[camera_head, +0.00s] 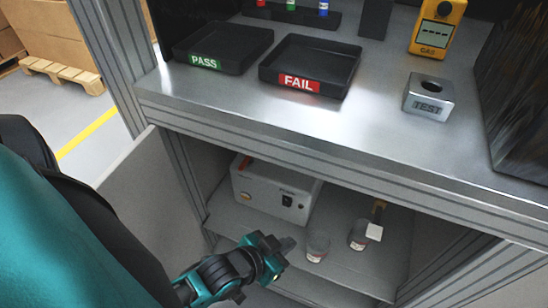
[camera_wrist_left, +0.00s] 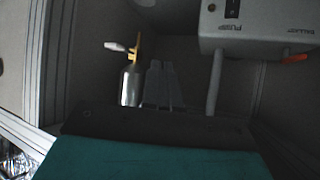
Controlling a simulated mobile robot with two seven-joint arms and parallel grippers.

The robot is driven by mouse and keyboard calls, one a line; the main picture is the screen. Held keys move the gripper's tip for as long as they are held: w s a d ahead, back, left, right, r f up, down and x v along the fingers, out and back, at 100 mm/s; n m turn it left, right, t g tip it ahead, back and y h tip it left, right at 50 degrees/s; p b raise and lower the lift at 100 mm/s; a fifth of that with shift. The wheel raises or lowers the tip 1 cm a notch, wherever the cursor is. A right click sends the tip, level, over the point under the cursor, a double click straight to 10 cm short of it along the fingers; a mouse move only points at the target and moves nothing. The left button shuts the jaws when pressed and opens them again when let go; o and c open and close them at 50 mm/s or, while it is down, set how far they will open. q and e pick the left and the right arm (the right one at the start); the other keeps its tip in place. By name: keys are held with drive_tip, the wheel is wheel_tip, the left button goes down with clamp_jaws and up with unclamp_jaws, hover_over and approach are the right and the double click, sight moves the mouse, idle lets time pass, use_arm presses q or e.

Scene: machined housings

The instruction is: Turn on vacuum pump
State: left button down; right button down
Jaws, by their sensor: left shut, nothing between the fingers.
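The vacuum pump (camera_head: 262,188) is a light grey box on the shelf under the workbench. A dark switch (camera_head: 287,201) is on its front face, with a small round part beside it. In the left wrist view the pump (camera_wrist_left: 262,38) is upside down at the upper right, with its switch (camera_wrist_left: 232,9) near the top edge. My left gripper (camera_head: 284,245) is shut and empty, in front of and below the pump, apart from it. Its closed fingers (camera_wrist_left: 160,80) show in the wrist view. I cannot tell the switch's position. My right gripper is not in view.
The metal bench top (camera_head: 230,108) overhangs the shelf, carrying PASS (camera_head: 221,63) and FAIL (camera_head: 297,83) trays. An open panel (camera_head: 155,190) stands left.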

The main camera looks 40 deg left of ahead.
use_arm(q)
drive_tip(key=shift+a, duration=0.15)
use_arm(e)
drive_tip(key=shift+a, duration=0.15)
